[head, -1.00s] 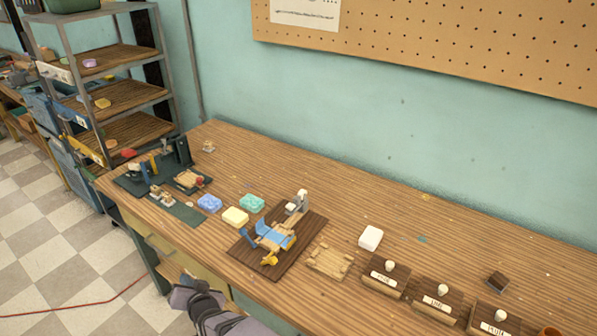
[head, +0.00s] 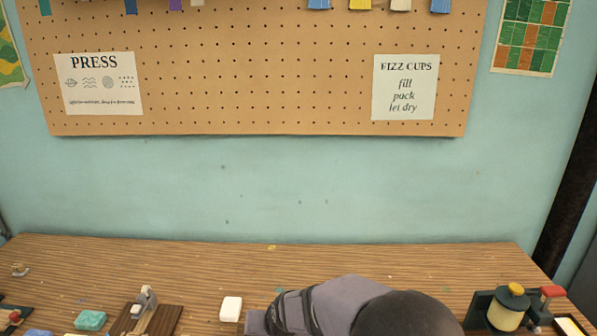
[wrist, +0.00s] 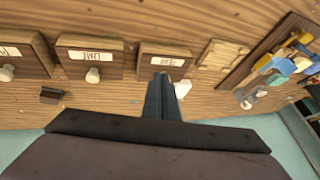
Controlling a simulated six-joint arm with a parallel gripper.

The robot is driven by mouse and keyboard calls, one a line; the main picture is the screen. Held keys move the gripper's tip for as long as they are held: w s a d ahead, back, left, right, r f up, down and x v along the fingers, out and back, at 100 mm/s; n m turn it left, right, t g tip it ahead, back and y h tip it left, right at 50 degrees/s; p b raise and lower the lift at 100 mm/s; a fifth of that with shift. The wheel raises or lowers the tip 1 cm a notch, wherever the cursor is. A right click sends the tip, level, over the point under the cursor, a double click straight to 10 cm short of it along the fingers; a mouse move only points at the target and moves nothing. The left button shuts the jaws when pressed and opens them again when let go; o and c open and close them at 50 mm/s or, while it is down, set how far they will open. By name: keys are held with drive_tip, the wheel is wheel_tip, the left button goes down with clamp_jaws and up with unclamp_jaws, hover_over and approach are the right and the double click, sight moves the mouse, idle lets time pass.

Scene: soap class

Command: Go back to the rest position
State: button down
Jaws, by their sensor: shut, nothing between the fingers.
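My gripper (wrist: 165,88) shows in the wrist view with its two dark fingers together and nothing between them. It is above the wooden bench (wrist: 120,112). A white soap bar (wrist: 182,88) lies just beside the fingertips in that picture; I cannot tell the height between them. In the head view the bar (head: 231,308) lies on the bench left of my grey arm. The fingers are hidden in the head view.
In the wrist view, several labelled drawer-like boxes (wrist: 92,56) with white knobs stand nearby, with a small dark block (wrist: 51,94). A wooden tray (wrist: 222,55) and a press on a dark board (wrist: 262,72) are right. In the head view, a green machine (head: 507,306) stands right.

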drive_tip(key=s+d+f+g+h, duration=0.1)
drive_tip(key=s+d+g+h, duration=0.2)
drive_tip(key=s+d, duration=2)
drive_tip(key=shift+d+f+m+g+b, duration=0.3)
drive_tip(key=shift+m+g+b, duration=0.1)
drive_tip(key=shift+g, duration=0.8)
drive_tip(key=shift+w, duration=0.1)
